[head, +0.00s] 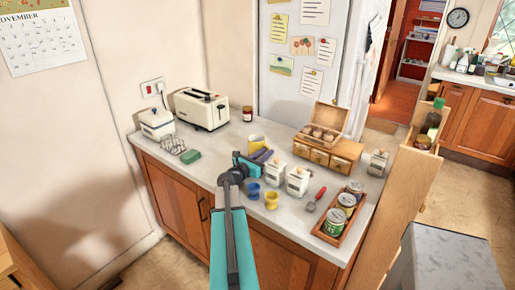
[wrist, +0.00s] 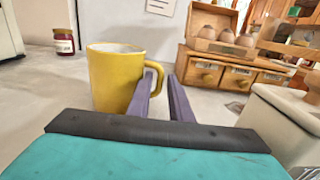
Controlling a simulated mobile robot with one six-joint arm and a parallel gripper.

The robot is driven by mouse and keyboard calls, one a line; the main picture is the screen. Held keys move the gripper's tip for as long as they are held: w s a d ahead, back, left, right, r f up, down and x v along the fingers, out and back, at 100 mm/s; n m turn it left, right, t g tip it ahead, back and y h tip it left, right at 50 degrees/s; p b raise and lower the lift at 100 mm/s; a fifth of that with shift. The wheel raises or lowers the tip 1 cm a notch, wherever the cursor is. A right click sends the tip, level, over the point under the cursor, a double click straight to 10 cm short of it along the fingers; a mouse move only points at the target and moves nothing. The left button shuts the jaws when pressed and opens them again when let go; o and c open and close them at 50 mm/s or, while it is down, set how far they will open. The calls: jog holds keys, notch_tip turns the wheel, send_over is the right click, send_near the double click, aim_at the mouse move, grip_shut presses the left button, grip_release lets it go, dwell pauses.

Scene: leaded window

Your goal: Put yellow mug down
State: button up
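The yellow mug (wrist: 114,80) stands upright in the wrist view, its handle to the right. In the head view the mug (head: 257,140) is just behind my gripper (head: 262,155), over the middle of the counter (head: 222,145). The mug's base is partly hidden by my gripper, so I cannot tell for sure whether it touches the counter.
White canisters (head: 297,180) stand to the right, with a wooden drawer box (head: 330,155) behind. Blue (head: 253,192) and yellow (head: 271,200) cups stand in front. A toaster (head: 202,109) and a jar (head: 247,114) are at the back left. Counter left of the mug is clear.

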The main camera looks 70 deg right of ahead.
jog(key=shift+x, duration=0.85)
grip_shut()
